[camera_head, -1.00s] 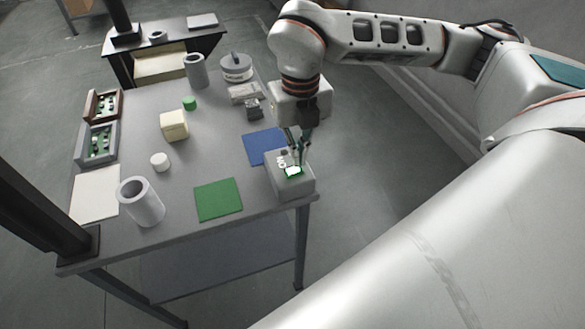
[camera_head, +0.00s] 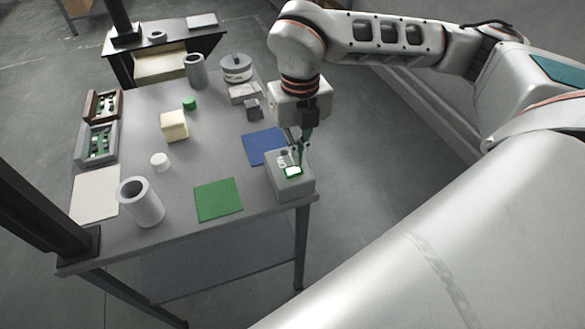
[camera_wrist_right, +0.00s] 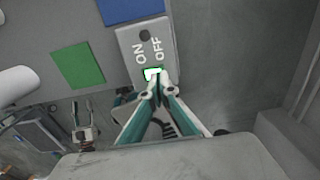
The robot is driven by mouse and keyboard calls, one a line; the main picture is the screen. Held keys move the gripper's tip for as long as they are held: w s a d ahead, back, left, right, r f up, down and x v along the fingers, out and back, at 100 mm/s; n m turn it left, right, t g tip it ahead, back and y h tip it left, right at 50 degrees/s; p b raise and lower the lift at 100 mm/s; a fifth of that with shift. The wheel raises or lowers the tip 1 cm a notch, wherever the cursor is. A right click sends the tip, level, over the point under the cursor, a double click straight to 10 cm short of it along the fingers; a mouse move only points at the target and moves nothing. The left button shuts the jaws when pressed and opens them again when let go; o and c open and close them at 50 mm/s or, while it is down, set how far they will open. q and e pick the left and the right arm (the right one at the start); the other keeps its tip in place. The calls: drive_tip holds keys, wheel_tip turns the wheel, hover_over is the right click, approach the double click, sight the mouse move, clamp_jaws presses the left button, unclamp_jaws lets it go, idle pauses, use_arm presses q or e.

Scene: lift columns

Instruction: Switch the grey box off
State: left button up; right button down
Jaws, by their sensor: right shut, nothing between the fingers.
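The grey box (camera_head: 291,184) stands at the near right corner of the table in the head view. Its top carries a lit white switch with a green rim (camera_head: 293,171). In the right wrist view the box (camera_wrist_right: 130,45) shows the words ON and OFF, a dark round knob (camera_wrist_right: 145,35) and the lit switch (camera_wrist_right: 152,73). My right gripper (camera_head: 297,164) is shut and empty, its fingertips pointing down at the switch. In the right wrist view the fingertips (camera_wrist_right: 157,82) overlap the switch's lower edge; contact cannot be told. My left gripper is not clearly in view.
A blue mat (camera_head: 264,147) lies just behind the box and a green mat (camera_head: 218,200) to its left. A grey cylinder (camera_head: 141,203), a white cap (camera_head: 160,162) and a cream cube (camera_head: 174,126) stand farther left. Free floor lies right of the table.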

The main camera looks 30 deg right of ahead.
sight(298, 168)
use_arm(q)
drive_tip(key=shift+s+f+b, duration=0.3)
drive_tip(key=shift+f+b, duration=0.2)
drive_tip(key=shift+f, duration=0.25)
use_arm(e)
drive_tip(key=shift+f, duration=1.15)
drive_tip(key=shift+r+p, duration=1.35)
drive_tip(key=shift+r, duration=0.7)
drive_tip(key=shift+r+p, duration=1.1)
drive_tip(key=shift+r, duration=0.45)
use_arm(q)
wheel_tip(298, 168, up, 7)
drive_tip(key=w, duration=0.2)
drive_tip(key=shift+f, duration=0.15)
use_arm(e)
drive_tip(key=shift+f, duration=0.1)
